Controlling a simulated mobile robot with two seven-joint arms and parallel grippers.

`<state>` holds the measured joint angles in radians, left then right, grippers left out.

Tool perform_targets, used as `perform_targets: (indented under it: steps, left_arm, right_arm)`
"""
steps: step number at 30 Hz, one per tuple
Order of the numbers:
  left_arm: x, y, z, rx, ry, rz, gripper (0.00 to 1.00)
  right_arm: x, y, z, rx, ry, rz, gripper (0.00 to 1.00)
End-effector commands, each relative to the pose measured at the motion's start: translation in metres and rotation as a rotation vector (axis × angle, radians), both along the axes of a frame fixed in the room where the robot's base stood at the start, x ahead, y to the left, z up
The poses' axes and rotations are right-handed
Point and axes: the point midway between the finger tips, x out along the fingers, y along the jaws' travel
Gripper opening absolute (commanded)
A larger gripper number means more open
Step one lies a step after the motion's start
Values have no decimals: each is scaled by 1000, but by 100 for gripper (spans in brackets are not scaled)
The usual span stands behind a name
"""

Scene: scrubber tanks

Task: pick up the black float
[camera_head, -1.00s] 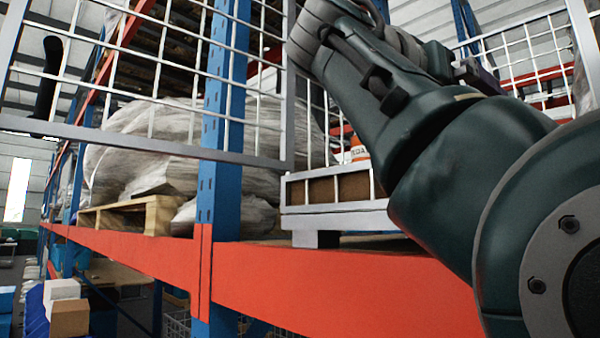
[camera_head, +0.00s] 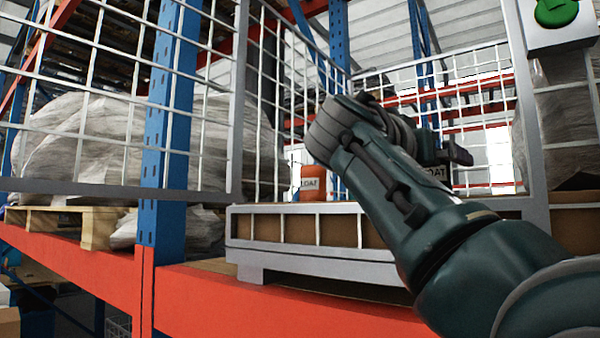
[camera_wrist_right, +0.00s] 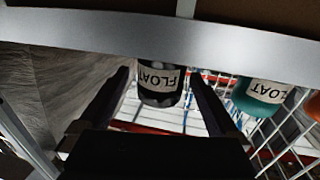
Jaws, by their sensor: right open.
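The black float (camera_wrist_right: 160,98) has a white FLOAT label and appears upside down between my two fingers in the right wrist view. In the head view, a dark labelled piece, seemingly the same float (camera_head: 437,173), shows just behind my right arm, mostly hidden. My right gripper (camera_wrist_right: 158,77) is open, with one finger on each side of the float in the picture. I cannot tell how much depth separates them. In the head view the gripper (camera_head: 457,152) is partly hidden behind its wrist. My left gripper is out of view.
An orange float (camera_head: 313,187) stands left of my right arm in a wire-mesh crate (camera_head: 290,209). A teal float (camera_wrist_right: 262,97) is right of the black one in the wrist view. Crate mesh, a blue rack post (camera_head: 168,150) and an orange beam (camera_head: 230,300) surround the spot.

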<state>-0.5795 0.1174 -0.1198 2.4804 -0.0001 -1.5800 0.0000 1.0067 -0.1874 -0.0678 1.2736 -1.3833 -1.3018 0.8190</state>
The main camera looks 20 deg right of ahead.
Motion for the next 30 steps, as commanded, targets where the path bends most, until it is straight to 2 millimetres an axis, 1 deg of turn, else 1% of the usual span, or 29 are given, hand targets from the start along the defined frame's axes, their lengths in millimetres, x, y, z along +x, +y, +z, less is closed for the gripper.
perform_targets:
  steps: [1, 2, 24, 30]
  left_arm:
    - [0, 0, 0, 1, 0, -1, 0]
    - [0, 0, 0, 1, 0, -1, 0]
    - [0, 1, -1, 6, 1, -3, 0]
    - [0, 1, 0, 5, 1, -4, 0]
  right_arm:
    - [0, 0, 0, 0, 0, 0, 96]
    - [0, 0, 0, 0, 0, 0, 92]
    - [0, 1, 0, 0, 0, 1, 9]
    - [0, 1, 1, 0, 0, 0, 8]
